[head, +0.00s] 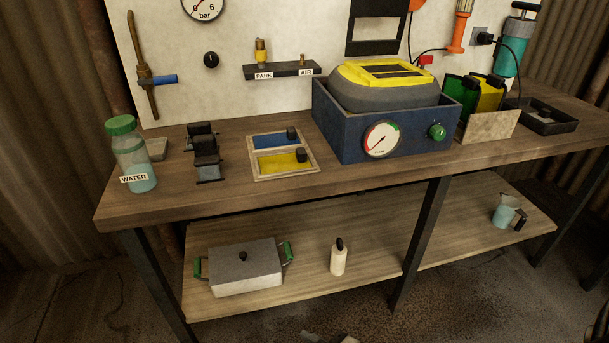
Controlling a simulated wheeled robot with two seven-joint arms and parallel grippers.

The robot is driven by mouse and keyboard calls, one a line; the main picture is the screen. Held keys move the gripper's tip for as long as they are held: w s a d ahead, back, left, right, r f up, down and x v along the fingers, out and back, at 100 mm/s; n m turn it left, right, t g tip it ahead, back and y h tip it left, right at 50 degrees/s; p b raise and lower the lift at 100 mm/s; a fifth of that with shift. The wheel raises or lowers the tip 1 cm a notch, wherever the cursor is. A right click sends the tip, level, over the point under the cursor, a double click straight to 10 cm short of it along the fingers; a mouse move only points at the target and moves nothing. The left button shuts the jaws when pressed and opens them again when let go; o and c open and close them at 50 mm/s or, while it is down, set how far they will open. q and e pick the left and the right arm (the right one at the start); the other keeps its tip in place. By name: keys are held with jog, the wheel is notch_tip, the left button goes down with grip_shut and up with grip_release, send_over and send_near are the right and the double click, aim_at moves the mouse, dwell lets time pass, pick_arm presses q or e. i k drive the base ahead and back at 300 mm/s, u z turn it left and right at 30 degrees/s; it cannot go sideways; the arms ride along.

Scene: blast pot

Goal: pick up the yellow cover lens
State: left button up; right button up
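A flat yellow pane (276,165), which looks like the yellow cover lens, lies in the front slot of a pale two-slot tray (256,177) on the bench. A small black knob (301,155) stands at its right end. A matching blue pane (268,141) with its own black knob lies in the slot behind. Another yellow plate (489,93) stands upright beside a green one (459,90) in a holder at the right. Neither of my grippers can be made out in the head view.
A blue box (337,129) with a gauge holds a grey and yellow domed unit (385,88) right of the tray. Black clamp-like stands (207,153) and a water jar (133,155) are at left. The bench front before the tray is clear. A lidded pot (243,272) sits on the shelf below.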

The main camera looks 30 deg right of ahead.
aim_at(299, 159)
jog(key=z, duration=1.85)
jog(key=i, duration=0.15)
jog(key=u, duration=1.1)
